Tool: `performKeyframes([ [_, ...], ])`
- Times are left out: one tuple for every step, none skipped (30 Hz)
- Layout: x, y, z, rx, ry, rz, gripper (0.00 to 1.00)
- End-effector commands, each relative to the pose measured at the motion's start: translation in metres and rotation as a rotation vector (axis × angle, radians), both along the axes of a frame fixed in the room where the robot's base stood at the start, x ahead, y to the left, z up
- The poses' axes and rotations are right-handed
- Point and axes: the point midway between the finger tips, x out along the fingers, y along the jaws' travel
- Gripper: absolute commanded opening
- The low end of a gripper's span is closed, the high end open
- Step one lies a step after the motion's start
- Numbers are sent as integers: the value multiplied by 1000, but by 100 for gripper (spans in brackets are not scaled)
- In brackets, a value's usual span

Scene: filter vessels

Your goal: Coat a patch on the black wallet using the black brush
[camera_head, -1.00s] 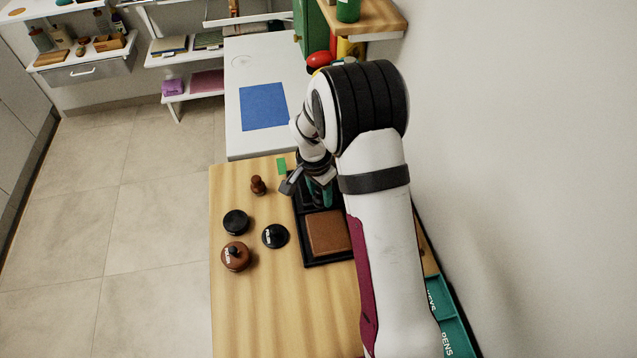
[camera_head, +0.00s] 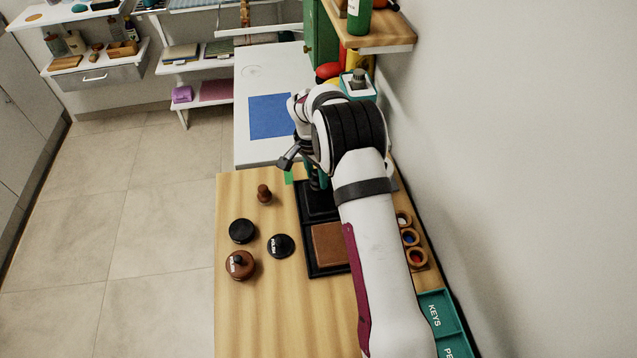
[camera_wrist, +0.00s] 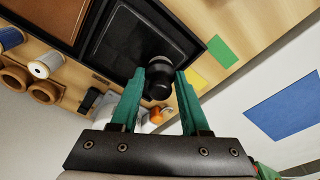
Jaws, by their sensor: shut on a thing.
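The black wallet (camera_head: 318,202) lies in the far part of a black tray (camera_head: 314,271), beyond a brown wallet (camera_head: 328,245). In the wrist view the black wallet (camera_wrist: 128,45) is a dark rounded square. My gripper (camera_head: 314,178) is over the far end of the black wallet. In the wrist view its teal fingers (camera_wrist: 160,88) are shut on the black brush (camera_wrist: 159,82), whose round knob faces the camera. The brush's lower end is toward the wallet; I cannot tell whether it touches. No coated patch can be made out on the wallet.
A brown brush (camera_head: 264,194), a black tin (camera_head: 242,231), a black labelled disc (camera_head: 281,246) and a brown tin (camera_head: 240,264) stand left of the tray. Thread spools (camera_head: 411,237) and a teal organiser (camera_head: 437,312) lie along the right side. The wooden table's near left is clear.

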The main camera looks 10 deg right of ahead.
Motion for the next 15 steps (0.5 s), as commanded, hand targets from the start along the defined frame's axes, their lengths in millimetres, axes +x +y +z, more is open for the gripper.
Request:
performKeyframes([
  [5,0,0,0,-1,-1,1],
  [8,0,1,0,-1,0,1],
  [11,0,1,1,-1,0,1],
  [14,0,2,0,-1,0,1],
  [16,0,2,1,-1,-1,1],
  [20,0,2,1,-1,-1,1],
  [22,0,3,1,-2,0,1],
  [23,0,6,1,-2,-1,1],
  [23,0,10,0,-2,0,1],
  [23,0,10,1,-1,0,1],
  [23,0,13,0,-2,0,1],
  [23,0,17,0,-1,-1,1],
  [22,0,20,0,-1,-1,1],
  [23,0,23,0,-2,-1,1],
  [23,0,27,0,-2,0,1],
])
